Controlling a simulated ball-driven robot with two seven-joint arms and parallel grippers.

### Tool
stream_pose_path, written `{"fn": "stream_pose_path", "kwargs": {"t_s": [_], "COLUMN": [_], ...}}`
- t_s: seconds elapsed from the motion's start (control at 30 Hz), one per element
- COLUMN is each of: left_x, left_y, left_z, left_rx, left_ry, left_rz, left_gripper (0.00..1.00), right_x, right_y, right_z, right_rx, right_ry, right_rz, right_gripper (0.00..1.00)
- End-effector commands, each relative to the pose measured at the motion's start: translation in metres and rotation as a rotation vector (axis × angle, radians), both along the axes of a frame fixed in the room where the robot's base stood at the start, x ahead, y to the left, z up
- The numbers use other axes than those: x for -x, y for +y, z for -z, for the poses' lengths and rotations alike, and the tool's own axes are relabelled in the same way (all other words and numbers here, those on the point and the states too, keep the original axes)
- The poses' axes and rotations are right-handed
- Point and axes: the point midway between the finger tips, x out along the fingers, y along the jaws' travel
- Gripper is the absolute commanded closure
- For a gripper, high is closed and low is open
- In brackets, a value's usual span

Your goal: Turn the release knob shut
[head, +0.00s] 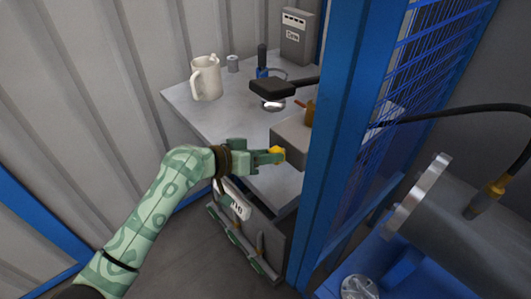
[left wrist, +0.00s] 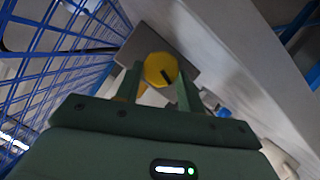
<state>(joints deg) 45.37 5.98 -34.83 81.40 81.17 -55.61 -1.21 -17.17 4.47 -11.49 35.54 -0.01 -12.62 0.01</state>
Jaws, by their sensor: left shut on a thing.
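The release knob (head: 278,154) is small and yellow, on the near face of a grey box (head: 292,137) on the bench. In the left wrist view the round yellow knob (left wrist: 160,69) shows a dark mark on its face. My left gripper (head: 270,156) reaches in from the left and is shut on the knob, with one finger on each side of it in the left wrist view (left wrist: 160,88). The fingers partly cover the knob's sides. My right gripper is in neither view.
A blue post (head: 335,140) and mesh (head: 425,70) stand right of the box.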

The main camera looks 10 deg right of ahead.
Motion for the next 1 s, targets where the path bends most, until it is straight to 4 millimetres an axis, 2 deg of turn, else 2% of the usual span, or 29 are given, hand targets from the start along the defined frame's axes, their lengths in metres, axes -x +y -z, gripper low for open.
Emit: {"fn": "stream_pose_path", "kwargs": {"t_s": [1.0], "left_x": [0.012], "left_y": [-0.007], "left_z": [-0.002], "left_rx": [-0.529], "left_ry": [-0.793], "left_rz": [0.002], "left_gripper": [0.84], "right_x": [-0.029], "right_y": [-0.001], "right_z": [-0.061], "right_rx": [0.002], "right_ry": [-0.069], "right_rz": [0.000], "right_gripper": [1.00]}}
